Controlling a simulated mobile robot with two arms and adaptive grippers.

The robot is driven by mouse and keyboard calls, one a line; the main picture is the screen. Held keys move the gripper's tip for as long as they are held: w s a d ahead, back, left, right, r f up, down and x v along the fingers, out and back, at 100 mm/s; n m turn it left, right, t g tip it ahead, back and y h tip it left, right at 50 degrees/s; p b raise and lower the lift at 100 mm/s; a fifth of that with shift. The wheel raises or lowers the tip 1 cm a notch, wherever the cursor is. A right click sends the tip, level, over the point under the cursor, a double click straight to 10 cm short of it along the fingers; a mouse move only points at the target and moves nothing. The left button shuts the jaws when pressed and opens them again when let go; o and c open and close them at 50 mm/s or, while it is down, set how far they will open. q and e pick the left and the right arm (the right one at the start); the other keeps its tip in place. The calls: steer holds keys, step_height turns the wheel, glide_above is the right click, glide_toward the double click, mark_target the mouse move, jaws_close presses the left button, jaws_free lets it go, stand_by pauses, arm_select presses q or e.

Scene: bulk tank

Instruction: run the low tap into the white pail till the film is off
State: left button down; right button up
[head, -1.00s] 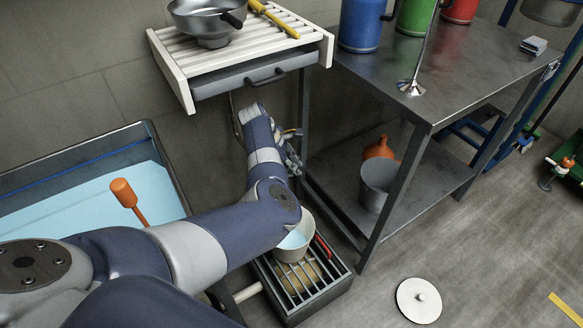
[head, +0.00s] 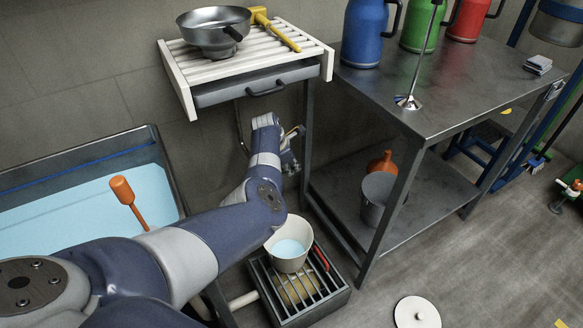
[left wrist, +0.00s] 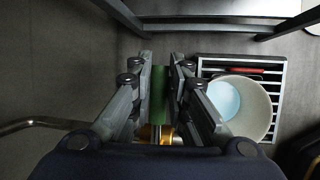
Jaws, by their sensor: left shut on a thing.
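The white pail (head: 271,243) stands upright on a slatted grate and has pale blue liquid in it. It also shows right of my fingers in the left wrist view (left wrist: 262,112). My left gripper (head: 292,152) is below the slatted shelf, behind and above the pail. In the left wrist view the left gripper (left wrist: 160,88) is shut on a green tap handle (left wrist: 158,84), with a brass part (left wrist: 148,133) below it. The tap's outlet and any stream are hidden. I cannot make out a film on the liquid. My right gripper is not in view.
The grate (head: 330,287) carries a red-handled thing (head: 321,257) beside the pail. A tank (head: 80,215) of pale blue liquid with an orange paddle (head: 123,190) is at left. A steel table (head: 440,95) stands at right. A round white lid (head: 417,312) lies on the floor.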

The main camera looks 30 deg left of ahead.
arm_select(q)
steer(key=shift+w+a+n, duration=0.1)
steer(key=shift+a+n, duration=0.15)
steer(key=shift+n, duration=0.05)
steer(key=c, duration=1.5)
jaws_free()
steer(key=shift+c, duration=0.2)
steer(key=shift+r, duration=0.15)
steer(key=shift+r, duration=0.25)
steer(key=s+a, duration=0.1)
steer(key=s, duration=1.1)
steer(key=shift+s+a, duration=0.2)
steer(key=shift+a, duration=0.2)
steer(key=shift+w+d+r, duration=0.1)
steer(key=shift+w+r, duration=0.05)
